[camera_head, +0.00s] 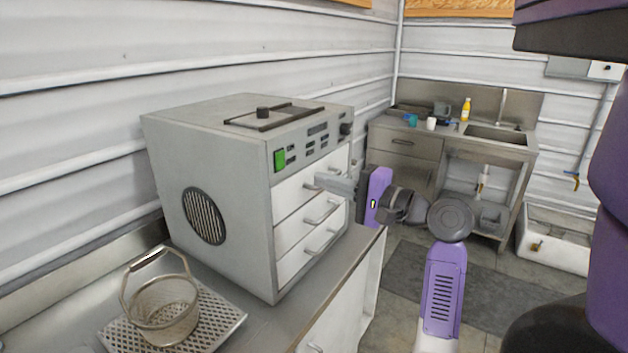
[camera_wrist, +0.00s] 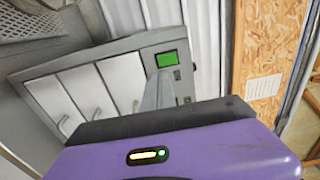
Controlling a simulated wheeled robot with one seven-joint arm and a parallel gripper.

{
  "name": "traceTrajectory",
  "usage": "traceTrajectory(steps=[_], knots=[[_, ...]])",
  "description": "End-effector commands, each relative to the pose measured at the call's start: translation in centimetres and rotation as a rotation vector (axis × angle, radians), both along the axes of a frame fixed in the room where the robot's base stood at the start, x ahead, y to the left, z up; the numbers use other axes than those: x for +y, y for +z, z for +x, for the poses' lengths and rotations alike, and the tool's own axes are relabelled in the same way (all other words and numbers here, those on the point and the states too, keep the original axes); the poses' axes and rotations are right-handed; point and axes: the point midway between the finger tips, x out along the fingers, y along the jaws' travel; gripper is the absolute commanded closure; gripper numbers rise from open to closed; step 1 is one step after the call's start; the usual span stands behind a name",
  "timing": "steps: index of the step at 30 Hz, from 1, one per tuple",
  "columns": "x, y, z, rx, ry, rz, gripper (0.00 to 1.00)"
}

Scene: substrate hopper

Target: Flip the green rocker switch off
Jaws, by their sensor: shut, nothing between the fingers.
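The green rocker switch (camera_head: 280,159) sits at the left end of the upper front panel of a grey box-shaped machine (camera_head: 215,140). It also shows in the wrist view (camera_wrist: 167,59), unobstructed, just beyond my fingertips. My gripper (camera_head: 322,181) is shut and empty. In the head view its fingertips are right of and below the switch, in front of the top drawer's handle. In the wrist view the closed fingers (camera_wrist: 158,85) point toward the panel just below the switch. They look apart from the switch; the exact gap cannot be told.
The machine's white drawers (camera_head: 295,253) have protruding handles near my fingers. A wire basket (camera_head: 163,308) stands on a perforated tray (camera_head: 222,318) at the left of the counter. A steel sink bench (camera_head: 405,157) stands at the back. Floor is open between them.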

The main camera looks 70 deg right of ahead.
Motion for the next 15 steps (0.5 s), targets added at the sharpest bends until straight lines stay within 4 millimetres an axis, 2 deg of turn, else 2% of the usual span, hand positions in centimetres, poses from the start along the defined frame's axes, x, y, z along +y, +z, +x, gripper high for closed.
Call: traceTrajectory(steps=[3,7,15], knots=[[0.3,-0.3,-2.0,-0.001,-0.005,-0.001,1.0],[0.8,-0.4,-3.7,-0.001,-0.004,-0.001,1.0],[1.2,-0.4,-5.0,0.0,-0.001,-0.001,1.0]])
